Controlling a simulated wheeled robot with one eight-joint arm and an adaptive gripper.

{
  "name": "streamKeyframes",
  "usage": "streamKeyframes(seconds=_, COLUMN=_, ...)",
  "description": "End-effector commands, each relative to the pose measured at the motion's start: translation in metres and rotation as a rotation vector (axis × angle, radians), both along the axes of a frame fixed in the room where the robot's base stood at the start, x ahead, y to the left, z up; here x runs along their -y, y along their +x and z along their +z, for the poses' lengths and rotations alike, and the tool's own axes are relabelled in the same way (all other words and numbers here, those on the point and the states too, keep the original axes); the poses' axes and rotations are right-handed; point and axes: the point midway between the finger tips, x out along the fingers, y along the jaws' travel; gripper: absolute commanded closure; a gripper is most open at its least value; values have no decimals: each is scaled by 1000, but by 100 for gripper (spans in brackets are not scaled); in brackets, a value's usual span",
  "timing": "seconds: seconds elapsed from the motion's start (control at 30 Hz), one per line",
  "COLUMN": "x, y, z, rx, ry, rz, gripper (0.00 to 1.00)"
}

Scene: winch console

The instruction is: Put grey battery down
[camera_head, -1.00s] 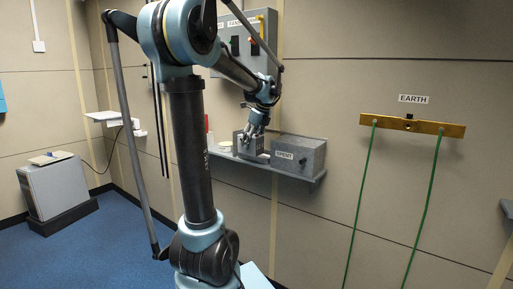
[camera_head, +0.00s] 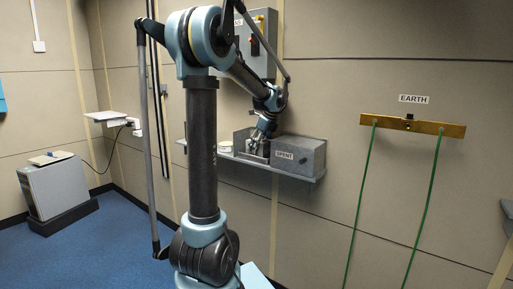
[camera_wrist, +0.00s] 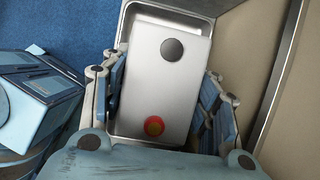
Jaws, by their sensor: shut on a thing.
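The grey battery (camera_wrist: 170,85) is a pale metal block with a dark round terminal and a red-and-yellow one on its top face. My gripper (camera_wrist: 160,97) has a finger on each side of it and is shut on it. A metal tray-like container (camera_wrist: 128,22) shows beyond and around the battery in the wrist view; I cannot tell whether the battery touches its floor. In the head view my gripper (camera_head: 262,136) is low over the wall shelf (camera_head: 247,162), close left of the grey box labelled SPENT (camera_head: 306,156). The battery is mostly hidden there.
A control box (camera_head: 262,45) with buttons hangs on the wall above the shelf. A small white round item (camera_head: 225,147) stands on the shelf's left part. A brass EARTH bar (camera_head: 412,125) with green cables is on the wall to the right.

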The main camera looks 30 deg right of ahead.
Motion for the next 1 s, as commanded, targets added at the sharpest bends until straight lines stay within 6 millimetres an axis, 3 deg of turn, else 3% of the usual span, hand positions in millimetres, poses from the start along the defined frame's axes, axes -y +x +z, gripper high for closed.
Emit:
streamKeyframes(seconds=0.3, x=0, y=0, z=-1, rx=1, ry=0, rz=0, gripper=100)
streamKeyframes(seconds=0.33, x=1, y=0, z=-2, rx=0, ry=0, rz=-1, gripper=39)
streamKeyframes(seconds=0.4, x=1, y=0, z=-2, rx=0, ry=0, rz=-1, gripper=25)
streamKeyframes(seconds=0.8, x=1, y=0, z=1, rx=0, ry=0, rz=-1, gripper=25)
streamKeyframes(seconds=1.0, x=4, y=-8, z=21, rx=0, ry=1, rz=-3, gripper=25)
